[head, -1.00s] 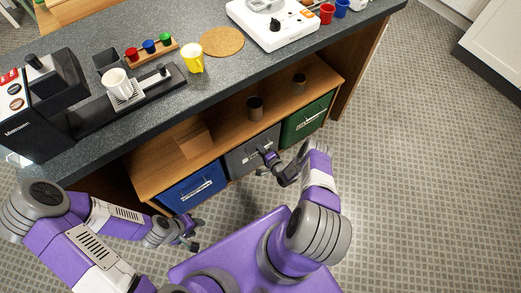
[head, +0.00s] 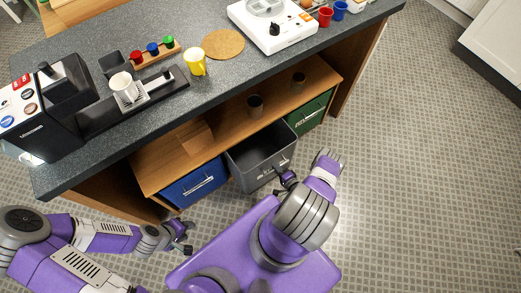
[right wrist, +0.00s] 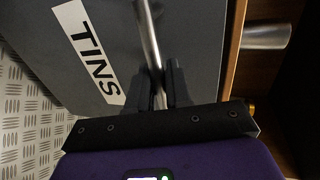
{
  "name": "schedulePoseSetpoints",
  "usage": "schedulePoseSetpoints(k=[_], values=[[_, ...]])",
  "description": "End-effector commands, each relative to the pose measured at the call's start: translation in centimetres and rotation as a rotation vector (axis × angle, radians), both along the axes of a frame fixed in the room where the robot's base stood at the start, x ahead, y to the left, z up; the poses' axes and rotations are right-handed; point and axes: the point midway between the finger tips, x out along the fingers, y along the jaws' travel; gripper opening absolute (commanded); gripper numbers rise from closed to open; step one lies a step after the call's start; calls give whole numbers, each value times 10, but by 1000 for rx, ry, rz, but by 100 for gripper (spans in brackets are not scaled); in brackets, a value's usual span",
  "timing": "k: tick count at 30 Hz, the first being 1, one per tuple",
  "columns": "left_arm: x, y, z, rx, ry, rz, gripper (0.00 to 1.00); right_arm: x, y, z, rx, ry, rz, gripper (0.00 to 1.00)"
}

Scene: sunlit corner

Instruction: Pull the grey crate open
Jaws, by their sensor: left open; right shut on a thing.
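The grey crate (head: 262,158) is pulled out of the shelf under the counter, between the blue crate and the green crate. Its open top and empty-looking inside show in the head view. My right gripper (head: 286,180) is at its front and is shut on its metal bar handle (right wrist: 149,45). My left gripper (head: 184,238) is open and empty, low at the left, apart from the crates.
The blue crate (head: 194,186) and the green crate (head: 308,113) stay in the wooden shelf (head: 228,126). Brown cups stand on the shelf top. The counter above holds a coffee machine (head: 45,110), a yellow cup (head: 196,63) and a white appliance (head: 272,25). The floor at right is clear.

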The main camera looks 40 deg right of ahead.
Motion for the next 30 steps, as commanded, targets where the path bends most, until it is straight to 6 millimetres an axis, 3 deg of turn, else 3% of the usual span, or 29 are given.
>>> schedulePoseSetpoints(k=[3,10,16,26,27,30], values=[[0,0,4,0,0,-1,43,-31,2,1,3,-2,-5,0],[0,0,5,0,1,-1,43,-67,7,1,3,-4,-1,0],[0,0,5,0,1,0,43,-78,8,0,1,-5,2,0],[0,0,5,0,0,0,43,-79,8,1,0,-4,3,0],[0,0,5,0,0,0,43,-79,8,0,0,-4,3,22],[0,0,5,0,0,0,43,-79,7,0,0,-4,3,35]])
